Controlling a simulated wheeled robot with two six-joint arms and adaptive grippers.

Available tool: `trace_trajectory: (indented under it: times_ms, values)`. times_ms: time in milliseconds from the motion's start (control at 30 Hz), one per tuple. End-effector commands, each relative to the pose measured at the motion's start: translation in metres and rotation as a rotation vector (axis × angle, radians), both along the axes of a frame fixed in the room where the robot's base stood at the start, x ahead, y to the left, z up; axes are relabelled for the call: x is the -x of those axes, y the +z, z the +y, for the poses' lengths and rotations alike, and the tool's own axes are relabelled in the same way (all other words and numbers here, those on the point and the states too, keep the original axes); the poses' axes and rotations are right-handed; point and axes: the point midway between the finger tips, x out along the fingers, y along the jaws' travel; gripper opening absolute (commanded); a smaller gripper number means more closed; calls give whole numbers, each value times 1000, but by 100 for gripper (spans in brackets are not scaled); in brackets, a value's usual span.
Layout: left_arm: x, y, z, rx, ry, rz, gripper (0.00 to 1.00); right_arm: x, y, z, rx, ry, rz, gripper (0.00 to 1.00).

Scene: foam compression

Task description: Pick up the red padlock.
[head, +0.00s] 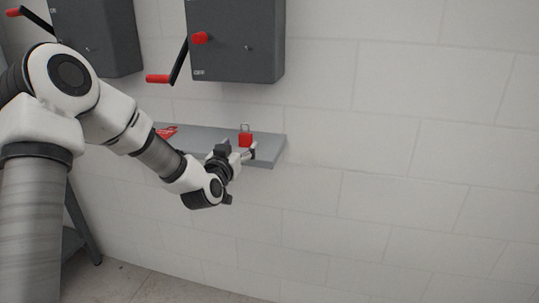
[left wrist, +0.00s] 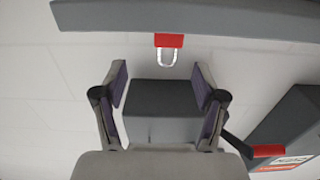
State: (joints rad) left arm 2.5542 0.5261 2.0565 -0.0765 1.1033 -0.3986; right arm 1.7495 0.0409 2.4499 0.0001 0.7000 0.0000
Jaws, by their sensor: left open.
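The red padlock (head: 245,139) stands upright on the grey wall shelf (head: 272,150), near its right end, with its metal shackle up. My left gripper (head: 248,154) is open and empty at the shelf's front edge, close to the padlock. In the left wrist view the scene appears upside down. There the padlock (left wrist: 169,41) lies just beyond the open fingertips (left wrist: 160,70), roughly centred between them, its shackle pointing toward the picture's bottom. It appears apart from both fingers. My right gripper is in neither view.
A dark grey wall box (head: 236,40) with a red-handled lever (head: 180,62) hangs above the shelf. Another box (head: 97,35) is further left. A red item (head: 166,132) lies on the shelf's left part, partly hidden by my arm. The wall to the right is bare.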

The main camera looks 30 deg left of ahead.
Motion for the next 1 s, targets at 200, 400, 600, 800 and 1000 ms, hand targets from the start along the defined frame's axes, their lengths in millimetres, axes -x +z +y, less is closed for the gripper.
trace_trajectory:
  times_ms: [200,400,600,800,1000]
  values:
    - [-23,4,9,-4,5,-10,71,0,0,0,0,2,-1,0]
    - [-53,5,20,-5,4,-10,71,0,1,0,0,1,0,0]
    - [-75,4,25,-3,3,-8,71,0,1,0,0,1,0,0]
    - [-75,4,25,-2,3,-8,57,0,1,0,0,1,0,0]
    - [-75,4,25,-2,3,-7,3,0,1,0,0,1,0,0]
